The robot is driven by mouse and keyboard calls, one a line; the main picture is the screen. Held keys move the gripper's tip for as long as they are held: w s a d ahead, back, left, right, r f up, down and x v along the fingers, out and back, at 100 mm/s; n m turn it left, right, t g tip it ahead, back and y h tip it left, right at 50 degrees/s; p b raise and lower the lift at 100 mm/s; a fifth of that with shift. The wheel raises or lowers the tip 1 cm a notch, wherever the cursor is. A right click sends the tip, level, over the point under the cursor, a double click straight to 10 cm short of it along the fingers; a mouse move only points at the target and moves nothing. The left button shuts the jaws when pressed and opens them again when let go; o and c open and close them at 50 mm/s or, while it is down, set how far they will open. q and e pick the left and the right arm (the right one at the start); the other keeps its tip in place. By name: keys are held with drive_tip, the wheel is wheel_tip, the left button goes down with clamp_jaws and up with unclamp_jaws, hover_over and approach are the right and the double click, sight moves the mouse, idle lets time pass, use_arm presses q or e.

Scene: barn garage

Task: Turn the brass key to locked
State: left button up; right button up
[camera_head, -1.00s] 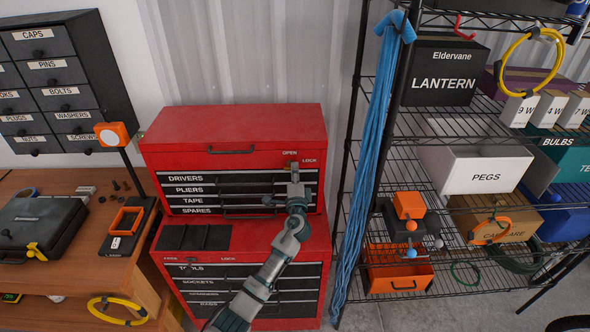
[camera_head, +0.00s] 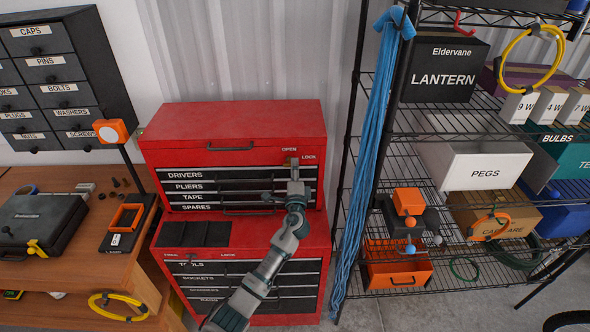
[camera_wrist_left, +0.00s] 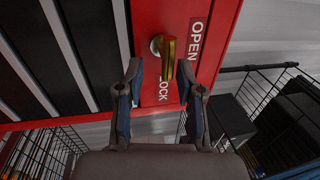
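The brass key (camera_wrist_left: 168,58) sits in a round lock on the red upper tool chest (camera_head: 230,122), between the OPEN (camera_wrist_left: 196,40) and LOCK (camera_wrist_left: 163,92) labels in the left wrist view. In the head view the lock (camera_head: 291,161) shows small, just above my gripper. My left gripper (camera_wrist_left: 157,88) is open, its two fingers on either side of the key's lower end, with gaps between them and the key. My right gripper is not in view.
Chest drawers (camera_head: 235,186) lie left of the lock. A wire shelf rack (camera_head: 440,140) with boxes and a hanging blue rope (camera_head: 370,150) stands close on the right. A wooden bench (camera_head: 70,235) with a black case is at the left.

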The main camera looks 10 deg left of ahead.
use_arm(q)
drive_tip(key=v, duration=1.2)
